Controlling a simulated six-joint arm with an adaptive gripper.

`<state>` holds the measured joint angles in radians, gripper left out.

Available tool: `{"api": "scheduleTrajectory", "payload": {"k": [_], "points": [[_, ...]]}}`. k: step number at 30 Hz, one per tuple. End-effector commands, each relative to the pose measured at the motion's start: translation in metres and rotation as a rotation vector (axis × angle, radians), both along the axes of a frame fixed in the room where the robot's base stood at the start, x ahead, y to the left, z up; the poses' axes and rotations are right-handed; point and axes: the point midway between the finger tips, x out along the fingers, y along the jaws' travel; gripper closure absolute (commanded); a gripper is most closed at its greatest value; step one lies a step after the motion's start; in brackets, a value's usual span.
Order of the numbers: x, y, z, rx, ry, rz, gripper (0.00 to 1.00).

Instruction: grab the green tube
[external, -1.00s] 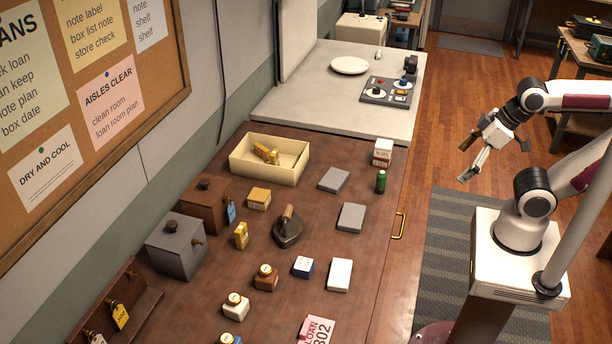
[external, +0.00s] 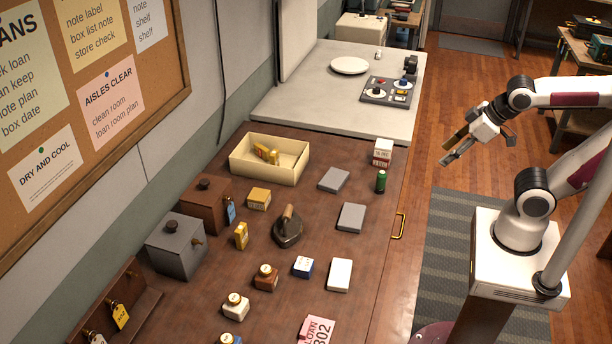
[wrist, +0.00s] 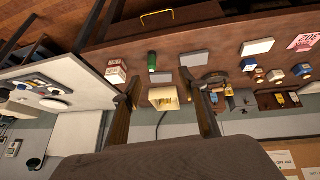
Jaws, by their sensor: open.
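The green tube (external: 381,181) stands upright near the right edge of the brown table, just in front of a small white and red box. In the wrist view the green tube (wrist: 152,61) shows above and between my fingers, beside a grey block. My gripper (external: 449,150) is open and empty. It hangs in the air to the right of the tube, past the table edge and apart from it. In the wrist view my gripper (wrist: 160,100) shows its two fingers spread apart.
The white and red box (external: 383,153) stands close behind the tube. Grey blocks (external: 351,217) lie to its left and in front. A cream tray (external: 269,173) with yellow items and a dark iron (external: 288,230) are farther left. A brass handle (external: 399,226) sticks out at the table's right edge.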

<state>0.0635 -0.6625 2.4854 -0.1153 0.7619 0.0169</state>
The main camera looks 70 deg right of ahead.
Motion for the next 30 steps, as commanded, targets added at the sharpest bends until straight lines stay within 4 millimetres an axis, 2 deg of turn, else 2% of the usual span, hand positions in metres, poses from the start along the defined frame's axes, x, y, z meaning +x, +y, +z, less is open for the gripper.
{"api": "scheduleTrajectory", "payload": {"k": [6,15,22,30], "points": [[0.047,-0.049,0.004,-0.129,-0.065,-0.029,0.57],[0.106,-0.106,0.007,-0.283,-0.148,0.003,0.57],[0.144,-0.138,0.000,-0.362,-0.197,0.072,0.57],[0.182,-0.164,-0.021,-0.400,-0.248,0.189,0.57]]}}
